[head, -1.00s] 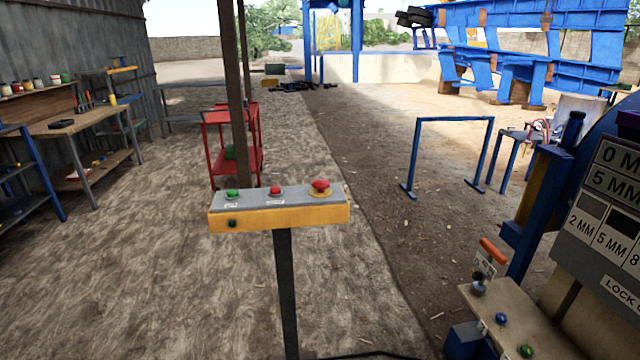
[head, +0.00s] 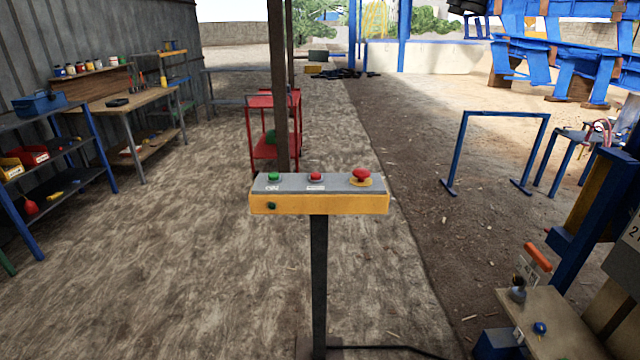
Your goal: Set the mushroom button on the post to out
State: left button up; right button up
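The red mushroom button (head: 361,175) sits on a yellow collar at the right end of the control box (head: 318,203). The box has a grey top and yellow front and stands on a dark post (head: 319,280) in the middle of the head view. A green button (head: 273,177) and a smaller red button (head: 315,176) are to its left on the same top. I cannot tell from here whether the mushroom button is in or out. Neither of my grippers is in view.
A machine panel with an orange-handled lever (head: 538,257) and a blue knob (head: 540,328) stands at the lower right. A red cart (head: 262,125) and a brown column are behind the post. Shelves and a workbench (head: 150,100) line the left. A cable runs from the post's foot.

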aim_at(362, 173)
jog(key=k, duration=0.65)
jog(key=u, duration=0.5)
jog(key=i, duration=1.35)
jog(key=u, duration=0.15)
